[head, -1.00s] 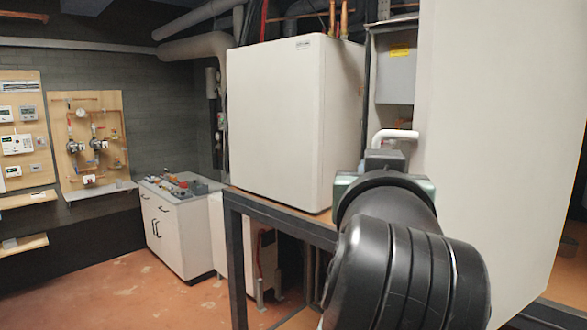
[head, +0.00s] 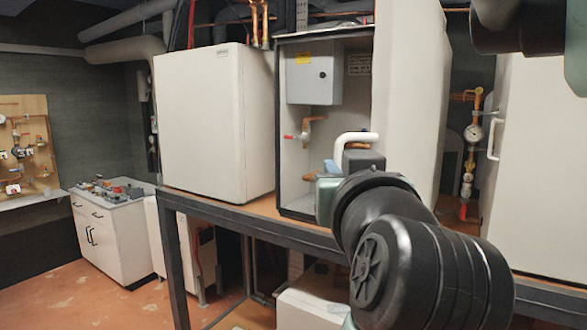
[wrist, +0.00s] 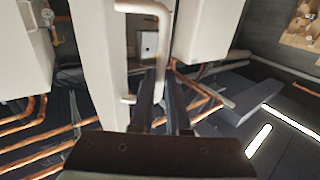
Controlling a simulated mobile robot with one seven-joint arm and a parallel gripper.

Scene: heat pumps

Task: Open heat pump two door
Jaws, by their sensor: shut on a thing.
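The middle heat pump cabinet (head: 283,170) stands open on the metal-framed bench. Its white door (head: 408,85) is swung wide to the right, showing the interior. The white door handle (head: 352,138) sticks out toward the opening. My gripper (head: 335,175) is at this handle, largely hidden behind my dark wrist. In the wrist view, my gripper's fingers (wrist: 165,85) are close together beside the door panel (wrist: 92,60). The handle's curved ends (wrist: 128,99) show there, and the fingers are shut on its bar, which is partly hidden.
A closed white heat pump (head: 205,125) stands to the left. Another white unit (head: 540,170) with a handle is at right, beyond copper pipes and a gauge (head: 472,133). Inside the open cabinet are a grey box (head: 315,75) and a red-handled valve (head: 300,136). Floor (head: 60,290) is clear at left.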

